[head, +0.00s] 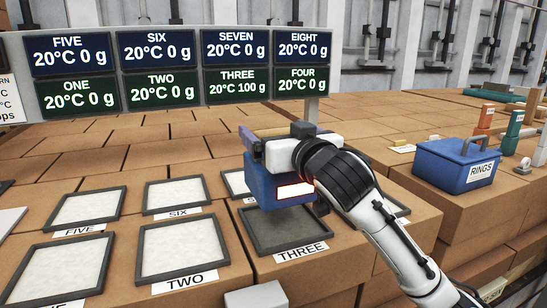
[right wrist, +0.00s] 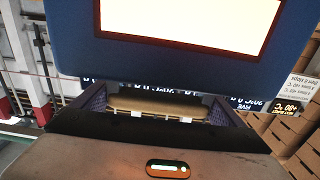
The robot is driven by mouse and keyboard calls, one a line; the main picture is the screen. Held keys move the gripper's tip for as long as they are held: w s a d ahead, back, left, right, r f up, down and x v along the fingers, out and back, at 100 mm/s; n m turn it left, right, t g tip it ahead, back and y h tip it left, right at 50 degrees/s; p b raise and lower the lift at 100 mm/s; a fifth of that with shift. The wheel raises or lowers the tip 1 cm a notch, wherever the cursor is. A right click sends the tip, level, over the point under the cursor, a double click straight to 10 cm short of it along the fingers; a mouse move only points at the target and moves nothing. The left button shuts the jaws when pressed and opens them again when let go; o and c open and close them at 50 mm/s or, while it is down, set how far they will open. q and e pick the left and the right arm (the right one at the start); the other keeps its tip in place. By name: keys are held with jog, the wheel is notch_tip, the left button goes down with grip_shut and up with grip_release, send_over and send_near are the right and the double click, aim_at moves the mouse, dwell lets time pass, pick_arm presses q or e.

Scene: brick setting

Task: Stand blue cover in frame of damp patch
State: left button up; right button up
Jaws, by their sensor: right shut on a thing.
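The blue cover (head: 262,184), with a pale red-edged window, is upright in my right gripper (head: 284,150). It hangs over the back part of the frame labelled THREE; I cannot tell whether its lower edge touches. That frame (head: 326,236) surrounds a dark patch (head: 285,231), while the other visible patches are pale. In the right wrist view the cover (right wrist: 220,67) fills the top, beyond the fingers (right wrist: 160,105). My left gripper is out of view.
Pale patches in frames FIVE (head: 88,207), SIX (head: 175,194) and TWO (head: 184,247) lie to the left. A blue RINGS box (head: 440,167) with a handle stands at the right, by several small coloured blocks. The display board rises behind the frames.

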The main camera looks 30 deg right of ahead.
jog(key=shift+s+f, duration=0.2)
jog(key=shift+f, duration=0.75)
jog(key=shift+w+f, duration=0.1)
jog(key=shift+f, duration=2.4)
jog(key=o, duration=1.6)
jog(key=shift+f, duration=0.55)
jog(key=shift+o, duration=1)
jog(key=shift+r, duration=0.15)
jog(key=shift+r, duration=0.1)
